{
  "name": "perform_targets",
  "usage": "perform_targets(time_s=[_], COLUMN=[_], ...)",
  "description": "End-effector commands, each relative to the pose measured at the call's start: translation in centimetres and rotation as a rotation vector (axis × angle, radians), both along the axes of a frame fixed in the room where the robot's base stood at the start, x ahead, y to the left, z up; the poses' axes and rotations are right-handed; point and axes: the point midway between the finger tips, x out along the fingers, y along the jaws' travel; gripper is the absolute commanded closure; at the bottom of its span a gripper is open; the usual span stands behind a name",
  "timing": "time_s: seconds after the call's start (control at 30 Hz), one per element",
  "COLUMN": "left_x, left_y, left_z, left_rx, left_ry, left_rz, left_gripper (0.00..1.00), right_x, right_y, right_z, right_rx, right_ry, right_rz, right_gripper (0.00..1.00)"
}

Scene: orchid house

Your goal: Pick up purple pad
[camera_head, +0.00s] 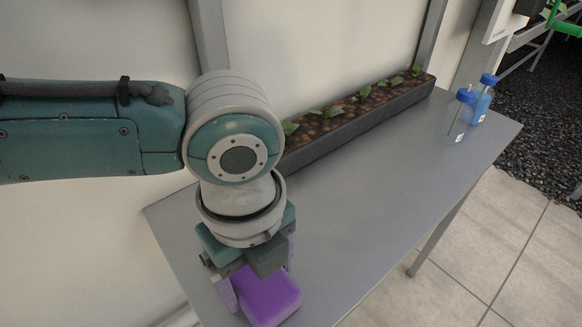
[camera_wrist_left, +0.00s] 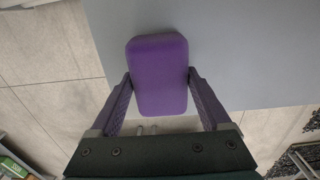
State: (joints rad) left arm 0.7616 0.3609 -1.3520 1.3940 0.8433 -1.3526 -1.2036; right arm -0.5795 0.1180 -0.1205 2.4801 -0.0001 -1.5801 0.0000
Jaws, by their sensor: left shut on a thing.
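The purple pad (camera_head: 268,297) is a rounded block at the near end of the grey table, in the lower part of the head view. It also shows in the left wrist view (camera_wrist_left: 158,75), between the two purple fingers. My left gripper (camera_head: 258,284) points down over it and is shut on it, with a finger on each side. In the left wrist view the left gripper's fingertips (camera_wrist_left: 159,78) touch the pad's sides. Whether the pad rests on the table or is just above it, I cannot tell. My right gripper is in neither view.
The grey table (camera_head: 385,200) is mostly clear. A long dark planter (camera_head: 350,125) with small green seedlings runs along its back edge. Two blue-capped containers (camera_head: 461,115) (camera_head: 483,98) stand at the far right end. Tiled floor (camera_head: 500,245) lies to the right.

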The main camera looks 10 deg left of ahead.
Motion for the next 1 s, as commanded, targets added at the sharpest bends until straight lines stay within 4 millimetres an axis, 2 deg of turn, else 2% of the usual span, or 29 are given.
perform_targets(time_s=[0.03, 0.1, 0.13, 0.37, 0.57, 0.67, 1.0], left_x=[0.0, 0.0, 0.0, 0.0, 0.1, 0.1, 0.2], left_y=[0.0, 0.0, 0.0, 0.0, 0.0, 0.0, -0.1], left_z=[0.0, 0.0, 0.0, 0.1, 1.9, 4.0, 14.4], left_rx=[0.000, 0.000, 0.000, -0.001, -0.001, -0.003, -0.003], left_ry=[0.000, 0.000, 0.000, -0.001, -0.002, -0.004, -0.007], left_rz=[0.000, 0.000, 0.000, 0.000, 0.000, -0.001, -0.002], left_gripper=[0.65, 0.73, 0.74, 0.74, 0.74, 0.74, 0.74], right_x=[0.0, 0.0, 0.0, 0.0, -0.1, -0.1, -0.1], right_y=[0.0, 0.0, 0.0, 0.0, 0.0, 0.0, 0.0], right_z=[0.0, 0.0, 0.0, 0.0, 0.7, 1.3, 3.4], right_rx=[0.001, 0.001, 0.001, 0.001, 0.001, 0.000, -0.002], right_ry=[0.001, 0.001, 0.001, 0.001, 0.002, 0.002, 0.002], right_rz=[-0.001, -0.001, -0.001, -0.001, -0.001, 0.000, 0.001], right_gripper=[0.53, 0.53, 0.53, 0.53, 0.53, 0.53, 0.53])
